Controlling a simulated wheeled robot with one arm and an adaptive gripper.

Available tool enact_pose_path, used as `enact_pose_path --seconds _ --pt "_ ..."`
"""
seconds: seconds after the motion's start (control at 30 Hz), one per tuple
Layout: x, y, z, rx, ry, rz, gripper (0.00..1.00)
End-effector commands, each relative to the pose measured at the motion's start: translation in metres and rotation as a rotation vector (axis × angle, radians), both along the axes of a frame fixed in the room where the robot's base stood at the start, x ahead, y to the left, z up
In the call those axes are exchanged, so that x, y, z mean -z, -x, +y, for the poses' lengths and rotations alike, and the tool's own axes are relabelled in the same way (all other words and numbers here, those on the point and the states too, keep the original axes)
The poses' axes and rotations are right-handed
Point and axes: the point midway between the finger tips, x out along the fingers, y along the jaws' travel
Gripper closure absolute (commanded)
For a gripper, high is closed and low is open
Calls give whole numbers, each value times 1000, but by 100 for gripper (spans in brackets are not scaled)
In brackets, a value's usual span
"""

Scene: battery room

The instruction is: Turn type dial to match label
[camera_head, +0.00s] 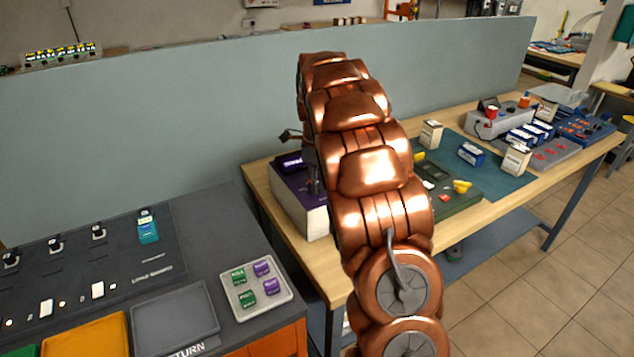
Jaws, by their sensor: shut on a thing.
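A white box with a purple top panel (298,197) stands at the left end of the wooden table, partly behind my copper arm. A small dark purple display (291,162) sits at its back. My gripper (313,188) shows only in part at the arm's left edge, as dark grey fingers pointing down at the purple panel. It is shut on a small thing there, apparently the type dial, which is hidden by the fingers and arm. The dial's pointer and markings cannot be read, nor can the label.
A blue-and-white battery (471,153) and cream boxes (516,159) are on the teal mat. A grey bench at left holds a tray of green and purple tiles (256,306). A grey partition (150,120) stands behind.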

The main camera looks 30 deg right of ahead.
Motion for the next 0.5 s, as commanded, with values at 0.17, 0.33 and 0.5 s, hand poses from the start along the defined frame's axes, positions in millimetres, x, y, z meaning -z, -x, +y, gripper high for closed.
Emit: enact_pose_path --seconds 0.17,0.33,0.5 --pt "-1 0 -1 95 2 -2 97" --pt "-1 0 -1 152 2 -3 97" --pt "-1 0 -1 178 2 -2 97"
